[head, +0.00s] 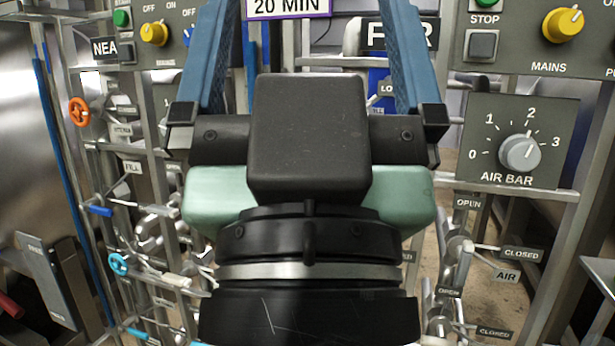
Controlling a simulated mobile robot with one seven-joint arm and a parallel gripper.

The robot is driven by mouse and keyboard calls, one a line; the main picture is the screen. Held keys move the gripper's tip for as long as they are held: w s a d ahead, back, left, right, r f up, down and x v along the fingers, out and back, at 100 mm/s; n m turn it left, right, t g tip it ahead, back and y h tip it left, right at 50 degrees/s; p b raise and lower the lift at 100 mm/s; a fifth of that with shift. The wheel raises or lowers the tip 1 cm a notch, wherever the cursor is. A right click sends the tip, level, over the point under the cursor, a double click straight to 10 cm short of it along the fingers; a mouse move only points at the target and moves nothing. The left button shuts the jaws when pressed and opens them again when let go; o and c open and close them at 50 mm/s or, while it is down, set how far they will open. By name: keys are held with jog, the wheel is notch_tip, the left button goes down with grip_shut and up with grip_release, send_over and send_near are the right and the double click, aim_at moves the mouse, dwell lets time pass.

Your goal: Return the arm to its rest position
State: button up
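My gripper (308,40) fills the middle of the head view, seen from behind its black and pale green body. Its two blue fingers stand wide apart and point up toward the panel frame, and their tips run to the top edge of the picture. I see nothing held between the fingers. A 20 MIN sign (287,7) shows between them, farther back. My gripper's body hides the centre of the rack behind it.
An AIR BAR dial (520,153) and a yellow MAINS knob (563,25) are at right. Valve levers, including OPEN/CLOSED air valves (460,248), line the lower right. Pipes with an orange handwheel (79,111) and a blue handwheel (118,264) crowd the left.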

notch_tip(320, 180, up, 26)
jog(key=p, duration=2.4)
